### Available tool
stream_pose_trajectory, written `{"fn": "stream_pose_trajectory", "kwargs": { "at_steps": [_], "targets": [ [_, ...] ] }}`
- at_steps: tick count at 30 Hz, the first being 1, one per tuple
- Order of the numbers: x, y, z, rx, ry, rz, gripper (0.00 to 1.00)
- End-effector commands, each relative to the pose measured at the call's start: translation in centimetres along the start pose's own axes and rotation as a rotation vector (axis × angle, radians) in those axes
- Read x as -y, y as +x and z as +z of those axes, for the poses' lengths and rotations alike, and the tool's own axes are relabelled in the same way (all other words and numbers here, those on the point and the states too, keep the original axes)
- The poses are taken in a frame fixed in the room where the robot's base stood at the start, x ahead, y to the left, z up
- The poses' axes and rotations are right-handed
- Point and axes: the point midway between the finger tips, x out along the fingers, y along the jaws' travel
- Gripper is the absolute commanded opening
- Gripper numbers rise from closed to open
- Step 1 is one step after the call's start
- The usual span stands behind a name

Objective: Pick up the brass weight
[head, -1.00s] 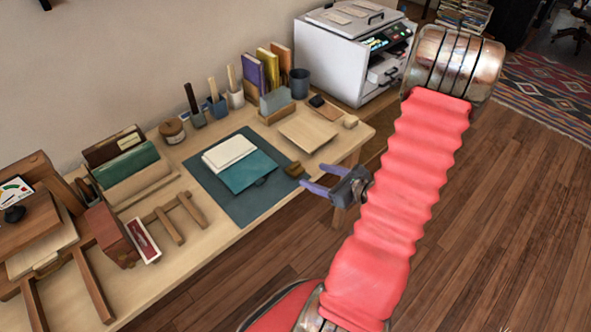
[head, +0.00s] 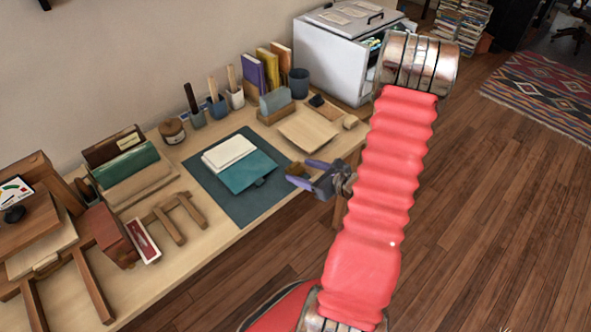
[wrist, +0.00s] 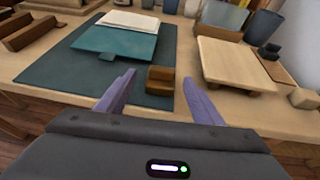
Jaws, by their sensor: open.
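The brass weight (wrist: 160,80), a small stepped brown-gold block, sits at the right front edge of the dark teal mat (wrist: 50,75). My gripper (wrist: 158,78) is open, and its purple fingers point forward. In the wrist view the weight appears between the two fingertips, apart from both. In the head view my gripper (head: 298,171) reaches in over the table's front edge, and its fingers partly hide the weight. I cannot tell from the views how far the fingertips are above the table.
A teal folder with a pale pad (head: 229,151) lies on the mat (head: 235,203). A thin wooden board (head: 309,132) lies to the right of the weight, near a small wooden block (head: 351,121).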

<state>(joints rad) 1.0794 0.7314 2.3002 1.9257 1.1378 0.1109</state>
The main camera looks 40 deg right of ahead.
Motion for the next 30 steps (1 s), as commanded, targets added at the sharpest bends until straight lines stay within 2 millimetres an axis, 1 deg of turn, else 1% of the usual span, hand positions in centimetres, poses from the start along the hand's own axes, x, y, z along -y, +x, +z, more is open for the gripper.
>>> {"fn": "stream_pose_trajectory", "kwargs": {
  "at_steps": [6, 11, 28, 30],
  "targets": [
    [0.1, 2.9, -0.1, -0.001, -0.001, 0.004, 0.61],
    [0.2, 4.4, -0.1, -0.001, 0.000, 0.003, 0.61],
    [0.2, 4.5, -0.1, 0.000, 0.000, 0.001, 0.61],
    [0.2, 4.5, -0.1, 0.000, 0.000, 0.001, 0.57]
  ]
}}
